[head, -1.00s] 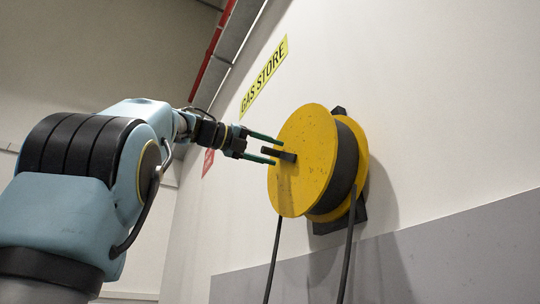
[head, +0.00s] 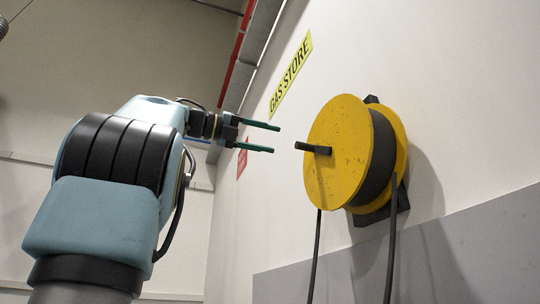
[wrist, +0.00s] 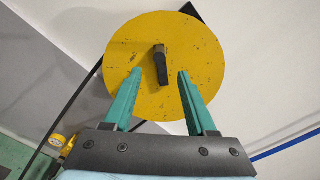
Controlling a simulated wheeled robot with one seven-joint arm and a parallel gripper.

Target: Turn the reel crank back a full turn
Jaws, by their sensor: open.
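The yellow reel (head: 342,150) is mounted on the wall, with dark hose wound between its two discs. Its black crank handle (head: 313,148) sticks out from the front disc towards the left. My gripper (head: 276,138) is open and empty, with green fingers pointing at the reel. In the head view the fingertips are a short way left of the handle, apart from it. In the wrist view the reel (wrist: 205,65) fills the upper middle, and the crank handle (wrist: 161,68) shows ahead of my gripper (wrist: 160,74), between the lines of the two fingers.
Two dark hose lengths (head: 390,240) hang below the reel. A dark bracket (head: 385,210) holds it to the wall. A yellow GAS STORE sign (head: 290,73) and a red sign (head: 242,158) are on the wall to the left. The space around my fingers is clear.

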